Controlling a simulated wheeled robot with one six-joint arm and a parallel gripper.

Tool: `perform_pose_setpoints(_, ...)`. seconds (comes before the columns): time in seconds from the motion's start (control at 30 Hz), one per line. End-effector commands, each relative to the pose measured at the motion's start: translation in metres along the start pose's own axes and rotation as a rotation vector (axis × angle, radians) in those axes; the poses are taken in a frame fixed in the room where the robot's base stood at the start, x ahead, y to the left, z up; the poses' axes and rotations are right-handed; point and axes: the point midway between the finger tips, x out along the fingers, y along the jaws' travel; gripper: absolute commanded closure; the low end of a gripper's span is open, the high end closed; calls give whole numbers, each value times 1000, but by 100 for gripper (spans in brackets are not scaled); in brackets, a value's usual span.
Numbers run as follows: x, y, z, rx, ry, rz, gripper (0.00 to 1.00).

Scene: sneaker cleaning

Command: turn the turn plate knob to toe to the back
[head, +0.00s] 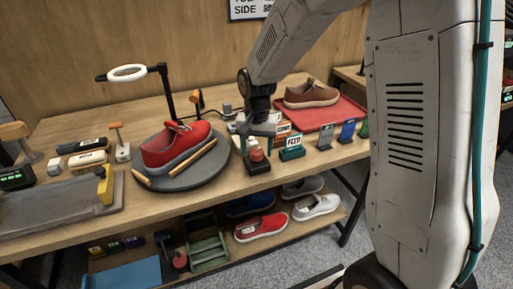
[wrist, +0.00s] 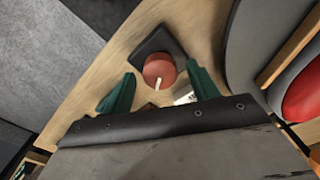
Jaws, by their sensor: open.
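The turn plate knob (wrist: 158,66) is a round red knob with a white pointer mark on a black base. In the wrist view the mark points down, toward my gripper. The knob also shows in the head view (head: 257,156), at the table's front edge. My gripper (wrist: 160,85) is open, its green fingers on either side of the knob's near part in the picture; I cannot tell whether they touch it. In the head view my gripper (head: 262,130) is just above the knob. The grey turn plate (head: 212,171) bears a red sneaker (head: 176,146), lying slantwise.
Wooden bars lie on the plate beside the sneaker. A ring lamp (head: 127,73) stands behind it. Small labelled boxes (head: 292,148) stand right of the knob. A brown shoe (head: 311,94) sits on a red tray (head: 340,111). More shoes lie on the lower shelf.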

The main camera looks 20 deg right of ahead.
Motion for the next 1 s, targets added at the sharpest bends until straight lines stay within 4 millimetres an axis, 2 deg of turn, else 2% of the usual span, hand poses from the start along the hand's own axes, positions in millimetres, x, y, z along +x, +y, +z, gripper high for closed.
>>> perform_pose_setpoints(0.27,2,0,0,0,0,0,41)
perform_pose_setpoints(0.43,2,0,0,0,0,0,85)
perform_pose_setpoints(0.77,2,0,0,-26,0,0,85)
perform_pose_setpoints(1.0,2,0,0,-147,0,0,85)
